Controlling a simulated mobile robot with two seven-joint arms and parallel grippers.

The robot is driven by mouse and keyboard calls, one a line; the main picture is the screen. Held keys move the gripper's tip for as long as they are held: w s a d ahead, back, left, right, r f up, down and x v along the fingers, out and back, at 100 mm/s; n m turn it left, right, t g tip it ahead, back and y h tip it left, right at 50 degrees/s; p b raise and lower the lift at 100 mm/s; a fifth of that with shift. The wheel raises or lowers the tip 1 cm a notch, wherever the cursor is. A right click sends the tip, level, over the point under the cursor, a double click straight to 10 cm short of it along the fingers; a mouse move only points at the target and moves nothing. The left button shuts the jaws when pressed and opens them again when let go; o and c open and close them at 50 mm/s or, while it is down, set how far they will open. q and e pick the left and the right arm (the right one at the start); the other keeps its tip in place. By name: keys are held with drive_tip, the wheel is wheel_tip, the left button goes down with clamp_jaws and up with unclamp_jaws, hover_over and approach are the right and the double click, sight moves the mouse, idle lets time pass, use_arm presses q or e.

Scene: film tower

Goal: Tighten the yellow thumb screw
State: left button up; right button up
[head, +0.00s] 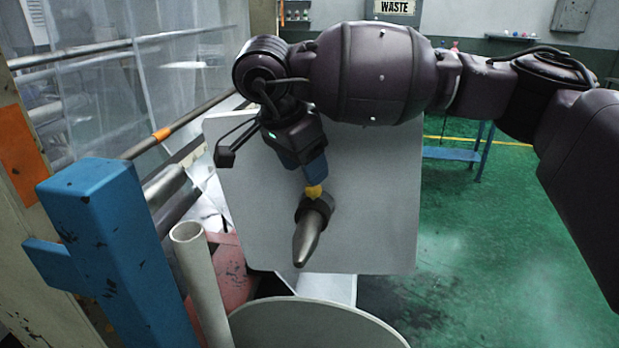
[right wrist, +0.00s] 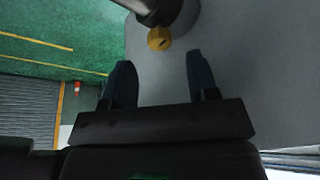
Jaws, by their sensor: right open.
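The yellow thumb screw (head: 314,191) sits on a dark collar (head: 318,206) around a grey tapered nozzle (head: 306,243), in front of a light grey panel (head: 375,205). My right gripper (head: 315,176) is just above the screw in the head view. In the right wrist view its two dark fingers (right wrist: 160,62) are spread, with nothing between them. The yellow thumb screw (right wrist: 160,38) lies just beyond the fingertips, roughly centred between them, with a dark slot or mark on its face. My left gripper is not in view.
A scratched blue post (head: 110,245) and a pale upright pipe (head: 203,280) stand at the left. A round grey rim (head: 310,325) is below the nozzle. Rollers and rails run at the far left. Green floor (head: 480,250) is open at the right.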

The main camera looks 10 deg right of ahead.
drive_tip(key=v, duration=0.6)
drive_tip(key=shift+r, duration=0.3)
drive_tip(key=shift+s+a, duration=0.1)
drive_tip(key=shift+a, duration=0.05)
drive_tip(key=shift+c, duration=0.2)
